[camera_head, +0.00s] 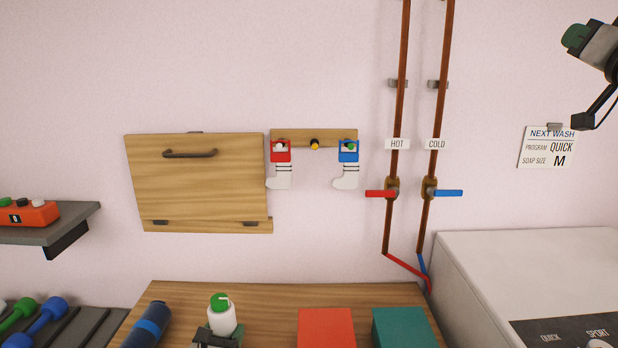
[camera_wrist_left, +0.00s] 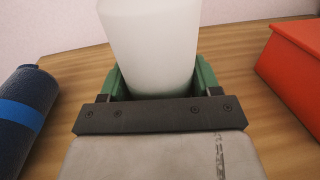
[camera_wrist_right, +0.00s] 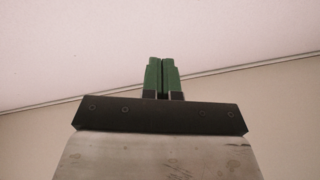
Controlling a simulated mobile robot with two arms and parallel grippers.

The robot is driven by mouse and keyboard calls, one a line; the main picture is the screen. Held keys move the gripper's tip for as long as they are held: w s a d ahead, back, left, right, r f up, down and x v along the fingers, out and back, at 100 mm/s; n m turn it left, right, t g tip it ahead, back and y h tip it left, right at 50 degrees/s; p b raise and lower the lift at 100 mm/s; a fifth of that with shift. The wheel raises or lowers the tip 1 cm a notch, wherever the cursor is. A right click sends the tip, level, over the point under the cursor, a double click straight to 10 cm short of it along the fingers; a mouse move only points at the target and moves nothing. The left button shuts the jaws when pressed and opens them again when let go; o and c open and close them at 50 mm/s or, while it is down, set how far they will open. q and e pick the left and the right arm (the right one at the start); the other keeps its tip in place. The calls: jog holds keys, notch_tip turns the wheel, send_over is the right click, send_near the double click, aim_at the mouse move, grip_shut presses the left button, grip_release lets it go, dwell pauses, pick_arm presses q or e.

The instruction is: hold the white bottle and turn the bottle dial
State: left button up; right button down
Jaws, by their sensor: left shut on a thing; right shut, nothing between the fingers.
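The white bottle (camera_head: 222,319) stands upright on the wooden table, with a green dial (camera_head: 220,301) on top that carries a white mark. My left gripper (camera_head: 218,338) is at the bottle's lower part, at the bottom of the head view. In the left wrist view the white bottle (camera_wrist_left: 150,45) sits between the two green fingers of my left gripper (camera_wrist_left: 158,82), which are shut on it. The dial is out of that view. My right gripper (camera_wrist_right: 161,76) has its green fingers together with nothing between them. In the head view my right gripper (camera_head: 577,37) is high at the upper right, far from the bottle.
A dark blue roll (camera_head: 148,326) lies left of the bottle. A red box (camera_head: 326,328) and a teal box (camera_head: 403,328) stand to its right. A white washing machine (camera_head: 530,262) is at the right. Pipes with a red valve handle (camera_head: 378,194) and blue handle (camera_head: 448,193) run up the wall.

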jog(key=w+a+f+n+g+y, duration=0.1)
jog(key=w+a+f+n+g, duration=0.15)
jog(key=w+a+f, duration=0.35)
jog(key=w+a+f+n+g+y, duration=0.1)
jog(key=w+a+f+g, duration=0.2)
jog(key=w+a+f, duration=0.45)
jog(key=n+g+y, duration=0.1)
jog(key=n+g, duration=1)
jog(key=g, duration=0.3)
send_over(220, 302)
jog(key=s+d, duration=0.2)
notch_tip(220, 302, down, 32)
jog(key=shift+t, duration=0.25)
jog(key=shift+s+d+f, duration=0.1)
jog(key=shift+f, duration=1.4)
jog(key=shift+s+d+f, duration=0.1)
jog(key=shift+f, duration=1.35)
